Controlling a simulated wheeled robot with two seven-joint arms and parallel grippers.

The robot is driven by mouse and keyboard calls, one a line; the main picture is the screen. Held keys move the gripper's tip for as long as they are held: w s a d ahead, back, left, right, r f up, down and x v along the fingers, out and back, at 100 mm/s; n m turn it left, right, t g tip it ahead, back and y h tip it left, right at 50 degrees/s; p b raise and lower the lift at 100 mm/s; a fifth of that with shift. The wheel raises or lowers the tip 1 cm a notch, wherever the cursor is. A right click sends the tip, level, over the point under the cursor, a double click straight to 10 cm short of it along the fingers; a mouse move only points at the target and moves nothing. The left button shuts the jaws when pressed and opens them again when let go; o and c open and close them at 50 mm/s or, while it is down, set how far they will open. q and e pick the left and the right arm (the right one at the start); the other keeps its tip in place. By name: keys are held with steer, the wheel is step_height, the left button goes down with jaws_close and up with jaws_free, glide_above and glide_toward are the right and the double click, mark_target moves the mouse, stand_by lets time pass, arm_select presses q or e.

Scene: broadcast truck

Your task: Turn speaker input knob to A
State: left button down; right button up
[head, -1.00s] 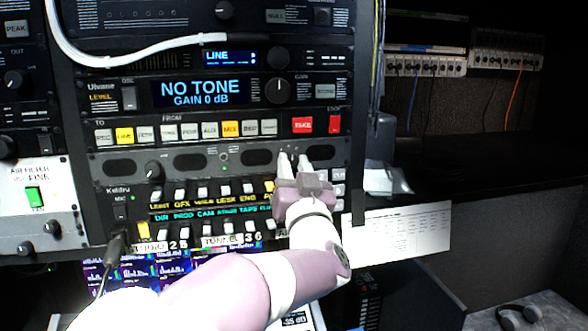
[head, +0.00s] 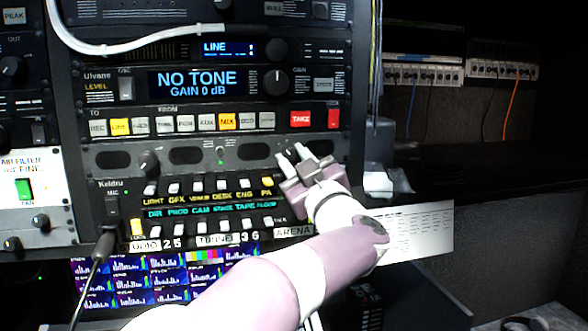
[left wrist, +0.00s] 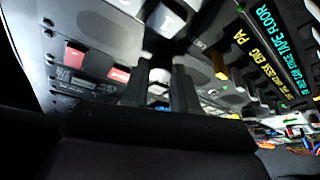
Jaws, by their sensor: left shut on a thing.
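In the left wrist view the two dark fingers (left wrist: 163,85) stand close together against the panel. My right gripper is not in view.
Another knob (head: 148,162) sits at the panel's left. Above is a row of buttons with a red TAKE button (head: 301,118); below are toggle switches under lit labels (head: 210,212). A white cable (head: 130,46) loops across the top. A paper sheet (head: 425,230) hangs at right.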

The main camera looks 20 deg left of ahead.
arm_select(q)
steer(key=shift+w+f+n+g, duration=0.15)
steer(key=shift+n+g, duration=0.35)
steer(key=shift+n, duration=0.3)
steer(key=c, duration=1)
jaws_free()
steer(key=shift+o, duration=0.7)
steer(key=shift+d+n, duration=0.1)
steer(key=shift+n, duration=0.2)
steer(key=shift+s, duration=0.2)
